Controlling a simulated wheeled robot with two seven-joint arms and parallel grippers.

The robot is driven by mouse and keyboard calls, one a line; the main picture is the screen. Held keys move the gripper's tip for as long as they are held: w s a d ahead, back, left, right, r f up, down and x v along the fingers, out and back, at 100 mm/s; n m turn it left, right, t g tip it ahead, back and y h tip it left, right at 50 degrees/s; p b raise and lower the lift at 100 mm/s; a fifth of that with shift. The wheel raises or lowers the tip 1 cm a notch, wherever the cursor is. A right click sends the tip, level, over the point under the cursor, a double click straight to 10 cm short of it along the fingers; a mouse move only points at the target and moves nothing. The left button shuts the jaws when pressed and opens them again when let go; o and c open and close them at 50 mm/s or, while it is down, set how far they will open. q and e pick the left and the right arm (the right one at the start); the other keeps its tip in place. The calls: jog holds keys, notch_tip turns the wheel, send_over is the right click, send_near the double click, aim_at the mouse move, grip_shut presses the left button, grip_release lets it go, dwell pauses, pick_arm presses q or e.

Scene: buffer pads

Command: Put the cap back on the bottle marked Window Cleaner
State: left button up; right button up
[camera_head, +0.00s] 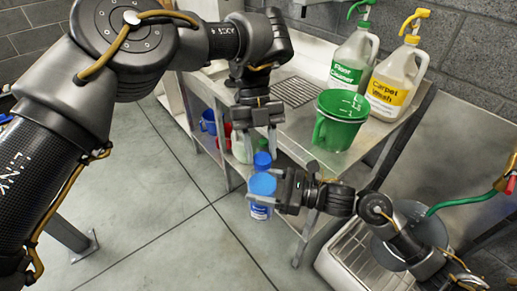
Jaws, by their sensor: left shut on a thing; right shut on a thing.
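My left gripper (262,148) points down at the centre of the view and is shut on a small blue cap (262,162). Below it, my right gripper (279,190) reaches in from the right and is shut on a bottle with a blue upper part (262,184) and a blue label lower down. The label is too small to read. The bottle is held in the air in front of the bench. The cap is just above the bottle's top; I cannot tell whether they touch.
A metal bench (290,139) holds a green bucket (341,124), a Floor Cleaner bottle (350,62) and a Carpet Wash bottle (394,83). A blue container (208,121) is on the shelf below.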

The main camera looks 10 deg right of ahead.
pick_arm(q)
jog(key=shift+r+m, duration=0.1)
jog(key=shift+m, duration=0.3)
jog(key=o, duration=0.9)
jog(key=shift+o, duration=0.2)
jog(key=shift+r, duration=2.25)
jog(key=shift+w+a+r, duration=0.1)
jog(key=shift+c, duration=0.4)
